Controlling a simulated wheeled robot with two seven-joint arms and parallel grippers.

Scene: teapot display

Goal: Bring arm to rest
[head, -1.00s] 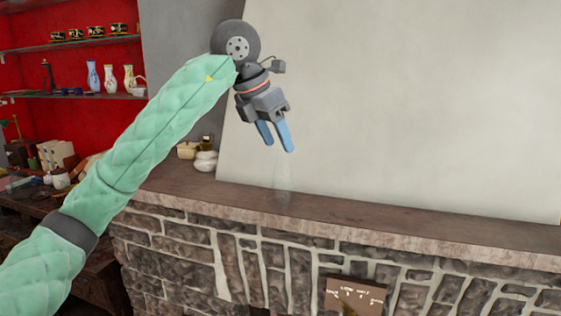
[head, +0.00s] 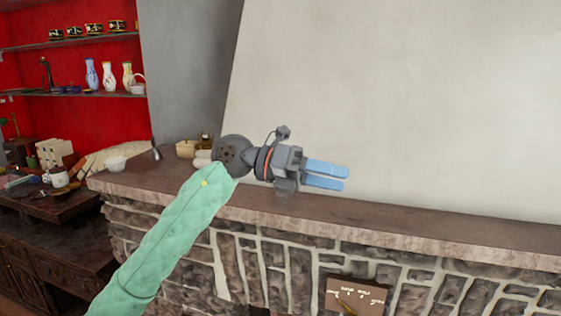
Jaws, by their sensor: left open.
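My left gripper (head: 345,179) is in the middle of the head view, pointing right, with its two blue fingers apart and nothing between them. It shows in front of the pale wall, just above the mantel's edge in the picture. My green left arm (head: 180,240) comes up from the bottom left to the dark wrist. My right gripper is not in view.
A stone mantel (head: 440,228) with a dark top runs across below the gripper. White and tan pots (head: 187,149) stand on its left end, partly behind the wrist. A brown sign (head: 356,296) is low on the stone front. Shelves with vases (head: 109,76) are at left.

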